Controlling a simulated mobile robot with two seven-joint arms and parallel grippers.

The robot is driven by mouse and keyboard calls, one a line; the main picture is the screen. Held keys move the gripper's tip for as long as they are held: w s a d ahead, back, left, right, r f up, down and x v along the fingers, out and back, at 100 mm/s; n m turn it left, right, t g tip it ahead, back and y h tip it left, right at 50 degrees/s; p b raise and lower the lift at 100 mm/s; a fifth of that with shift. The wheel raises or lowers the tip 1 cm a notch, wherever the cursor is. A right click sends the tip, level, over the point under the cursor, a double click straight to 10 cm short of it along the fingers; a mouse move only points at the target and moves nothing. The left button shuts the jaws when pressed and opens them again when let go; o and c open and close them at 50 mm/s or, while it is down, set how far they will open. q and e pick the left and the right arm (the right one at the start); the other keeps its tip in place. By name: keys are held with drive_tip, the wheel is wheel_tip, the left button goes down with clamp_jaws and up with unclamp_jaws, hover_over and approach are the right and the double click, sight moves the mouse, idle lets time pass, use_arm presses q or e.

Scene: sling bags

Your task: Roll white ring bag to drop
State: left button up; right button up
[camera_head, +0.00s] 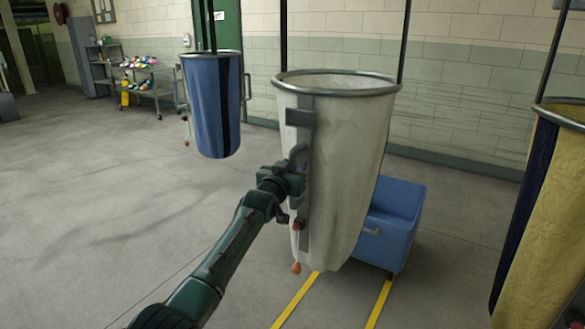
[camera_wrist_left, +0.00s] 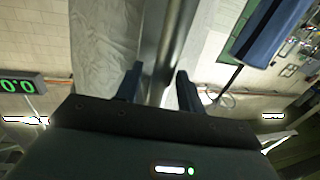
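The white ring bag (camera_head: 346,150) hangs upright from dark straps, with a grey metal ring (camera_head: 340,84) around its open top. A grey vertical bar (camera_head: 303,200) runs down its left side, with an orange knob (camera_head: 296,268) hanging near the bottom. My left gripper (camera_head: 294,178) is at this bar, about halfway down the bag. In the left wrist view, the left gripper's two fingers (camera_wrist_left: 160,85) stand apart with a grey bar (camera_wrist_left: 172,40) between them; a gap shows beside the bar. White fabric (camera_wrist_left: 103,45) lies to the left. My right gripper is out of view.
A blue bin (camera_head: 388,228) stands on the floor behind the bag, by yellow floor lines (camera_head: 297,300). A blue bag (camera_head: 211,110) hangs farther back left, a yellow bag (camera_head: 548,220) at the right edge. A cart (camera_head: 145,85) stands far left. Left floor is clear.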

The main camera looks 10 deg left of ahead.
use_arm(q)
drive_tip(key=s+a, duration=0.2)
drive_tip(key=s, duration=1.1)
drive_tip(key=shift+a, duration=0.3)
drive_tip(key=shift+f, duration=0.1)
idle(0.5)
drive_tip(key=s+f+g+p, duration=0.2)
drive_tip(key=s+f+g, duration=0.3)
drive_tip(key=s+f, duration=1.8)
drive_tip(key=s+f+g, duration=0.2)
drive_tip(key=s+f, duration=0.1)
drive_tip(key=s, duration=0.8)
drive_tip(key=shift+s+d+f+m, duration=0.4)
